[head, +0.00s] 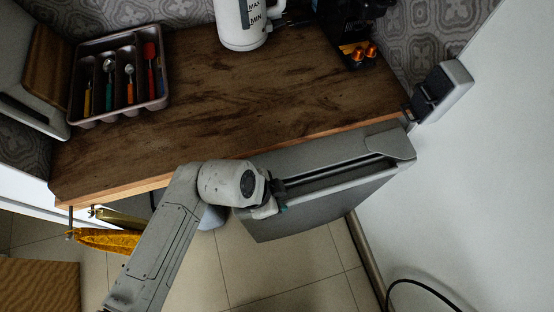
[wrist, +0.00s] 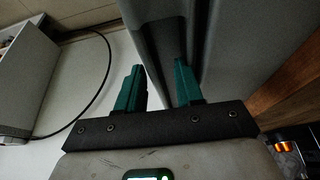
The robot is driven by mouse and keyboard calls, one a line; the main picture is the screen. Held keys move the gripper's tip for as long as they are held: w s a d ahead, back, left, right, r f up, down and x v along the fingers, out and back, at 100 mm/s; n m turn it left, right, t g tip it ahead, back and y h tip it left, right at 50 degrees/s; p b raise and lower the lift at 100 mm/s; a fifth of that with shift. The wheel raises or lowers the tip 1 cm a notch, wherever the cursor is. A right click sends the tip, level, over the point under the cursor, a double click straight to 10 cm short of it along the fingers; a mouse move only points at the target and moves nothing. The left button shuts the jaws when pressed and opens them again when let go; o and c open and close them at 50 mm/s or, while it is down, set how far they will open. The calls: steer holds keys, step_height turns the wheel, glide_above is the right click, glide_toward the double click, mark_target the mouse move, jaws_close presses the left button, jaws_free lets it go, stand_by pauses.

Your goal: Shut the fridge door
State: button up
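The grey fridge (head: 315,215) sits below the wooden counter's front edge in the head view. Its grey top and front jut out past the counter, with a long dark slot along the top. How far the door stands open I cannot tell. My gripper (head: 279,201) is at the left end of that slot, partly hidden by my wrist. In the wrist view, the two teal fingers of my gripper (wrist: 160,82) are apart with nothing clearly held between them. The grey fridge door (wrist: 225,50) fills the view behind the right finger, its edge running between the fingers; contact is unclear.
The wooden counter (head: 240,90) carries a cutlery tray (head: 165,75), a white kettle (head: 240,28) and a black coffee machine (head: 345,25). A white wall (head: 490,170) stands close on the right. Tiled floor (head: 290,265) lies open in front of the fridge. A black cable (head: 425,285) hangs at lower right.

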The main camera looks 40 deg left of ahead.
steer(key=shift+r, duration=0.1)
steer(key=v, duration=1)
steer(key=shift+r+b, duration=0.3)
steer(key=shift+b, duration=0.15)
steer(key=shift+s+a, duration=0.1)
steer(key=s+d+f+n+g, duration=0.1)
steer(key=s+d+f+g, duration=0.1)
steer(key=s+d+f, duration=0.5)
steer(key=s+d+f+n+g, duration=0.1)
steer(key=s+d+f, duration=0.1)
steer(key=d+f, duration=0.45)
steer(key=s+d+f+g, duration=0.2)
steer(key=s+d+f, duration=0.25)
steer(key=d, duration=0.45)
steer(key=w+d+n, duration=0.1)
steer(key=d+n, duration=0.1)
steer(key=d, duration=1.1)
steer(key=w+d+r+n+t+y, duration=0.2)
steer(key=w+d+r, duration=0.4)
steer(key=w+d, duration=0.1)
steer(key=shift+w+r+n, duration=0.2)
steer(key=shift+w+n, duration=0.15)
steer(key=shift+n, duration=0.05)
